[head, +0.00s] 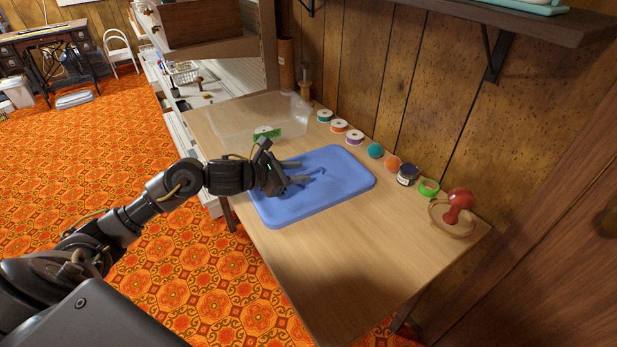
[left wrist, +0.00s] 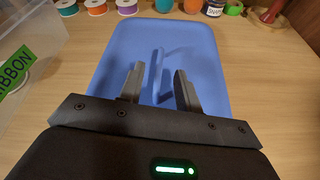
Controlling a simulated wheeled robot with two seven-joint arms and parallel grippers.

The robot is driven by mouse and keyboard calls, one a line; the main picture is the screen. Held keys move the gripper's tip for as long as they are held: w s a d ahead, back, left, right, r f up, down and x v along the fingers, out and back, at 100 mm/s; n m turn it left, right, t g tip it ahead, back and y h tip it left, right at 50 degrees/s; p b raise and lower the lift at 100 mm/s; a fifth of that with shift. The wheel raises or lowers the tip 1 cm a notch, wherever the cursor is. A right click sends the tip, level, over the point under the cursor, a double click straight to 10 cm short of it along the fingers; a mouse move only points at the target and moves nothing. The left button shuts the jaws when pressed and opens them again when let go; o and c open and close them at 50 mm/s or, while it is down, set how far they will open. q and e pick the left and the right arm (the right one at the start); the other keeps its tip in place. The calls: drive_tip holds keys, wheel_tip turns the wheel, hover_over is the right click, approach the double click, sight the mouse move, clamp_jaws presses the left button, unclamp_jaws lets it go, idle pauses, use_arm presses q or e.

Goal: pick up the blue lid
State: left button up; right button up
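The blue lid (head: 345,185) lies flat on the light wooden table, and it fills the middle of the left wrist view (left wrist: 205,50). My left gripper (head: 303,172) is over the lid, with its two fingers spread apart and pointing across it. In the left wrist view, a thin raised blue strip shows on the lid between the fingertips (left wrist: 158,84), with a shadow beside it. I cannot tell whether the fingers touch the lid. My right gripper is not in view.
A clear bin (head: 230,121) with a green "RIBBON" label stands behind the lid. The table's front (head: 345,270) is clear.

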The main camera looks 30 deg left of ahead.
sight(309, 171)
use_arm(q)
drive_tip(key=shift+x, duration=1.55)
drive_tip(key=shift+c, duration=0.3)
clamp_jaws()
